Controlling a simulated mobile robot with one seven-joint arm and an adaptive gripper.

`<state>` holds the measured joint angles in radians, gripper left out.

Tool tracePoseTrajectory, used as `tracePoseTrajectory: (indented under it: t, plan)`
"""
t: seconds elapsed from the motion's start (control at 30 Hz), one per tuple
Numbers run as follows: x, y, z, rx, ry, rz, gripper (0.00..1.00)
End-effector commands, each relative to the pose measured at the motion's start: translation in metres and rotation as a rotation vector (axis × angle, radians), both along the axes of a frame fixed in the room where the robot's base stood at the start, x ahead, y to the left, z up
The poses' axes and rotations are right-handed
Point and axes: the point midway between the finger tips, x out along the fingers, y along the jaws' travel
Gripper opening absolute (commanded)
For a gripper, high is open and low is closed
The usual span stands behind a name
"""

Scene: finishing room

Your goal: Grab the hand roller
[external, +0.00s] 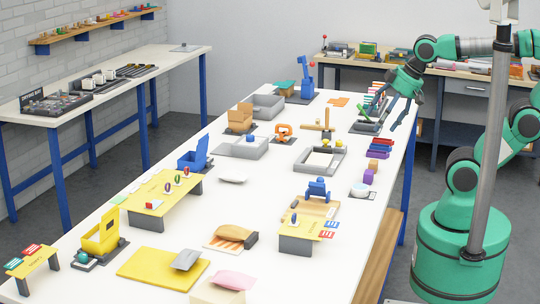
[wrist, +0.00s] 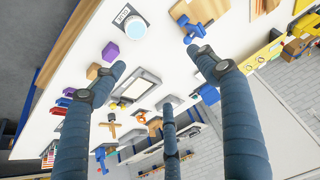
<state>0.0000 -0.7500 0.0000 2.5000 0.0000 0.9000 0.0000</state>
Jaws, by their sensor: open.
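I cannot tell for sure which item is the hand roller. A small blue tool (external: 318,187) sits on a wooden board in the middle right of the table; it shows at the top of the wrist view (wrist: 194,29). A wooden T-shaped tool (external: 318,127) lies farther back, and it also shows in the wrist view (wrist: 128,137). My gripper (external: 388,112) hangs over the far right part of the table, by a grey tray. Its fingers are spread and empty in the wrist view (wrist: 165,78), apart from both tools.
A grey open tray (external: 341,163) stands mid-table. Purple and orange blocks (external: 371,173) and a white round item (external: 361,189) line the right edge. Yellow stands (external: 165,193) and a yellow mat (external: 135,268) fill the near left. Bare white table shows between them.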

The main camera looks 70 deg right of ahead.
Motion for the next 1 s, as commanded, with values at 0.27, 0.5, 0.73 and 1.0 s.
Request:
tracePoseTrajectory:
  t: [0.27, 0.5, 0.73, 1.0]
  plan:
    - [0.000, 0.000, 0.000, 0.000, 0.000, 0.000, 0.53]
    - [0.000, 0.000, 0.000, 0.000, 0.000, 0.000, 0.45]
    - [0.007, -0.001, 0.001, 0.001, -0.005, -0.005, 0.45]
    - [0.060, -0.014, 0.007, 0.006, -0.052, -0.042, 0.45]
